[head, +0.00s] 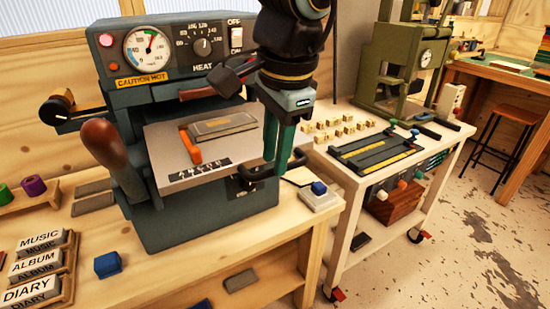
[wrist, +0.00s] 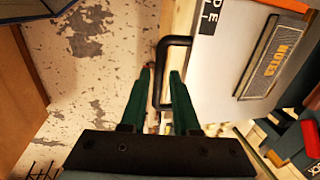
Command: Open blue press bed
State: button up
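The blue press (head: 205,215) stands on the wooden bench, with a gauge and a HEAT dial on its head. The wrist view shows the bed (wrist: 222,62) and the plate lettered NOTES (wrist: 284,50). A black handle (head: 258,174) is on the bed's front edge. My gripper (head: 276,166) points down at this handle. In the wrist view, the handle bar (wrist: 159,75) appears between the open green fingers (wrist: 159,72), with small gaps on both sides.
A brown-knobbed lever (head: 104,143) rises at the press's left. A small box with a blue button (head: 319,190) sits right of the handle. A white cart (head: 350,190) holds letter blocks and an olive press (head: 400,65). Stamps (head: 40,265) lie front left.

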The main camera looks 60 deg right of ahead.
notch_tip(320, 180, up, 9)
jog(key=s+a+b, duration=0.1)
jog(key=shift+s+r, duration=0.2)
jog(key=shift+s, duration=0.05)
dwell(0.5)
